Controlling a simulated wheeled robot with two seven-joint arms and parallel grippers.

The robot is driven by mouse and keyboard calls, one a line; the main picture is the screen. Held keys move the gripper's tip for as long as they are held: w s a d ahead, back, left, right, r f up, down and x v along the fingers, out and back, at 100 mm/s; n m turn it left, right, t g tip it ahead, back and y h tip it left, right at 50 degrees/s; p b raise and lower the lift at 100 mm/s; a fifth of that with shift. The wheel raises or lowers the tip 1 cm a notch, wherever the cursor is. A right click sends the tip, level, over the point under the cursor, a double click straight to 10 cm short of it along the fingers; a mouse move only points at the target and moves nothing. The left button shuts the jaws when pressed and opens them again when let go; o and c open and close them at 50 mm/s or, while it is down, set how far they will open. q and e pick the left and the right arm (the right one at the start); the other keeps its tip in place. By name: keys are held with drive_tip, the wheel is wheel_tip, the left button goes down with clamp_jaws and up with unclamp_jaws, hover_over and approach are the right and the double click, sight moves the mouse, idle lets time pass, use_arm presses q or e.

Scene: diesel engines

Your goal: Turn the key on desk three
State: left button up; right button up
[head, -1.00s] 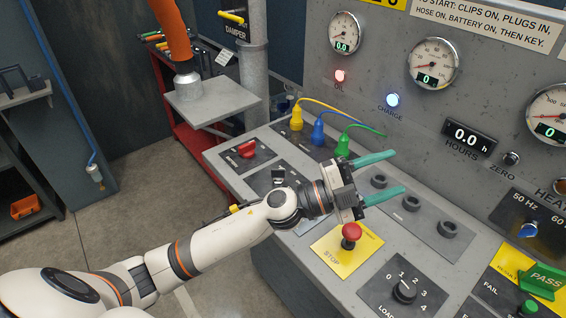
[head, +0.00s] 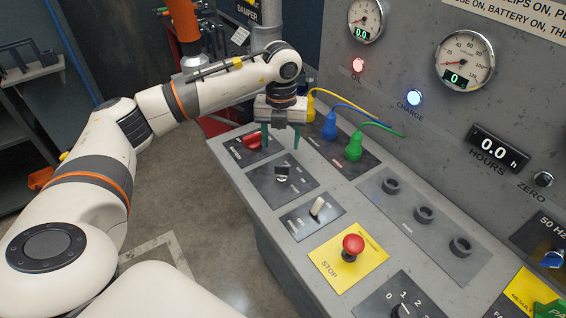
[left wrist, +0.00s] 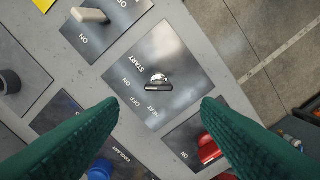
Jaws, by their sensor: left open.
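The key (head: 283,171) is a small metal piece on a dark square plate of the grey desk (head: 232,173). In the left wrist view the key (left wrist: 157,82) shows bright, with OFF, ON, HEAT and START lettering around it. My left gripper (head: 280,138) points down over the desk, its green fingers apart and empty. In the left wrist view the left gripper (left wrist: 159,104) has its fingertips on either side of the area just below the key in the picture, with nothing between them. Its exact height is unclear. My right gripper is not in view. No desk number shows.
A red knob (head: 253,140) and yellow, blue and green plugs (head: 354,147) stand close to the gripper. A toggle switch (head: 317,207) and red STOP button (head: 352,244) lie nearer. The gauge wall (head: 414,140) rises behind. Open floor is at left.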

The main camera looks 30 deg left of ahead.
sight(282, 166)
use_arm(q)
wheel_tip(282, 166, down, 10)
drive_tip(key=shift+r+p, duration=0.1)
drive_tip(key=shift+p, duration=1.05)
drive_tip(key=c, duration=1)
drive_tip(key=n, duration=0.3)
drive_tip(key=shift+n, duration=2.3)
